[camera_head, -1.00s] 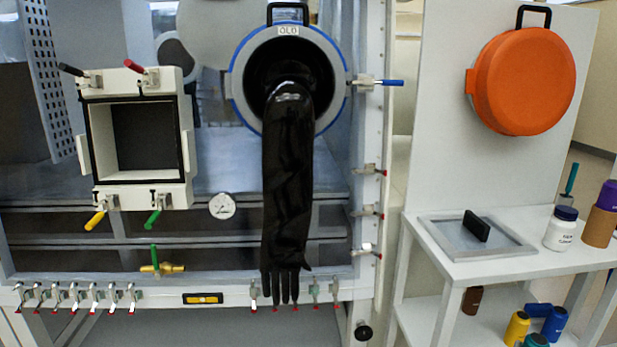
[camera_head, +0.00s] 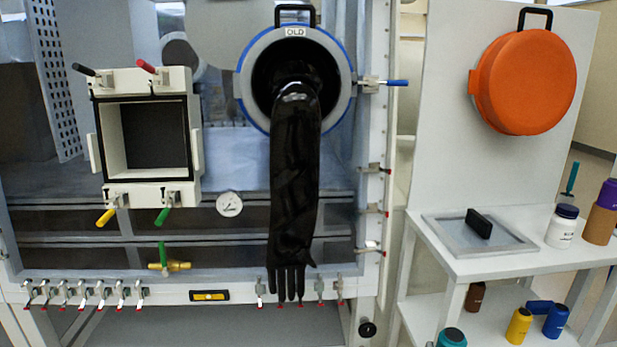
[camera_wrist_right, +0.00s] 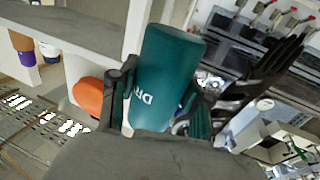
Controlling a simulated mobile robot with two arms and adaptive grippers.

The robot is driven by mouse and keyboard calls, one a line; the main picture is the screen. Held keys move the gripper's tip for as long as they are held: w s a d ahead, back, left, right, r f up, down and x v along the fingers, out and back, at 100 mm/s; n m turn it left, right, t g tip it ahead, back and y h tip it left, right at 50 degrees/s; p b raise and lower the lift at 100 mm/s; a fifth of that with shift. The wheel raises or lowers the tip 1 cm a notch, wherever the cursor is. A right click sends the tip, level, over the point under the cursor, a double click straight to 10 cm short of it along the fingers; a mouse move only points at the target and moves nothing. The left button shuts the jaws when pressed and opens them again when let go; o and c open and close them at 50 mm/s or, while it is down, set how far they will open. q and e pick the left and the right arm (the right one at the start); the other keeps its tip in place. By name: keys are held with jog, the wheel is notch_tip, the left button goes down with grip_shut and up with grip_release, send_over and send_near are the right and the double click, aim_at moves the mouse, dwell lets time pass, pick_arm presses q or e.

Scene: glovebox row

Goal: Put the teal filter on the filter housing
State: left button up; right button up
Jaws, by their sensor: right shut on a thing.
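The teal filter (camera_wrist_right: 165,75) is a smooth teal cylinder with pale letters on its side. My right gripper (camera_wrist_right: 158,88) is shut around it, one dark finger on each side. In the head view only the top of the teal filter (camera_head: 452,337) shows at the bottom edge, left of the lower shelf's bottles; my right gripper is out of that frame. A white square housing (camera_head: 190,130) with coloured clamp handles sits on the glovebox front. A brass fitting with a green lever (camera_head: 168,266) is below it. I cannot tell which is the filter housing. My left gripper is not in view.
A black glove (camera_head: 295,180) hangs from the blue-rimmed port. Small clamps line the glovebox's lower edge. A white side table (camera_head: 500,268) stands right, with a tray (camera_head: 447,228), a white jar (camera_head: 562,228) and several bottles on its shelves. An orange round cover (camera_head: 525,80) hangs above.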

jog(key=s+a+r+n+y, duration=0.1)
jog(key=s+a+n+y, duration=0.15)
jog(key=s+a, duration=0.3)
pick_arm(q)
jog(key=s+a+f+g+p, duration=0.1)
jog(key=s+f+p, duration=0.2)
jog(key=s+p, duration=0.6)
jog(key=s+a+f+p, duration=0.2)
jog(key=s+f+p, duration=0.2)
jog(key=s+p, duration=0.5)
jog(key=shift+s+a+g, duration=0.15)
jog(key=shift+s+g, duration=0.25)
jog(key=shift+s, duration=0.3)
pick_arm(e)
jog(key=s+r, duration=0.3)
jog(key=r, duration=0.4)
jog(key=s+r, duration=0.4)
jog(key=r, duration=0.4)
jog(key=shift+a+r+m, duration=0.15)
jog(key=shift+r+m, duration=0.1)
jog(key=shift+m, duration=0.1)
